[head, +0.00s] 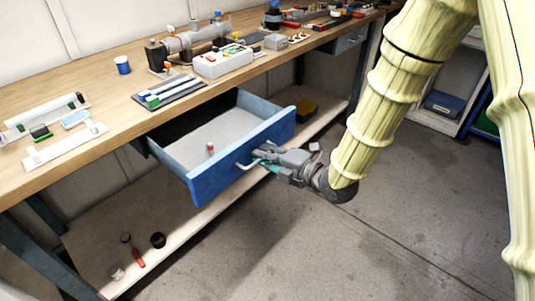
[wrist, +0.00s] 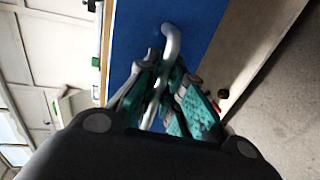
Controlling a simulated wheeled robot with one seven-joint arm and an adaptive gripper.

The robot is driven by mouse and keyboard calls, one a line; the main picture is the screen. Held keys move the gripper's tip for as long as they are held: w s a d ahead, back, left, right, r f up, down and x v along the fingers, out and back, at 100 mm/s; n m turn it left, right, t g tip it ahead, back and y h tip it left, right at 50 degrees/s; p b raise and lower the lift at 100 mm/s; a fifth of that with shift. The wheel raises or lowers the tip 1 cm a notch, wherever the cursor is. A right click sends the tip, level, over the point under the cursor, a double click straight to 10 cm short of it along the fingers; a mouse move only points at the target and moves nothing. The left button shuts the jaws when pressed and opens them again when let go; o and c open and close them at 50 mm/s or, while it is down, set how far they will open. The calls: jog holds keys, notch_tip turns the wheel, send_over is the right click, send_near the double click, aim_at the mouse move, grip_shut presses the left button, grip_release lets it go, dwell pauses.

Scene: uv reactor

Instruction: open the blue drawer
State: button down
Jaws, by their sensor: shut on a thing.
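The blue drawer (head: 232,165) is pulled well out from under the wooden workbench in the head view. Its pale inside shows, with a small red and white item (head: 210,147) in it. A light curved handle (head: 247,166) is on its front, and it also shows in the wrist view (wrist: 172,42). My gripper (head: 262,162) is at the front of the drawer, shut on the handle. In the wrist view its teal-padded fingers (wrist: 160,85) are around the bar, against the blue front (wrist: 200,22). The exact contact is partly hidden by the fingers.
The workbench top (head: 110,105) holds a white box (head: 222,62), a tray of coloured strips (head: 168,92) and several tools. A lower shelf (head: 185,230) lies beneath, with small items. The concrete floor (head: 330,240) in front is clear.

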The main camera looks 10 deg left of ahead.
jog(key=c, duration=1.8)
grip_release()
jog(key=shift+d, duration=0.1)
jog(key=v, duration=1.2)
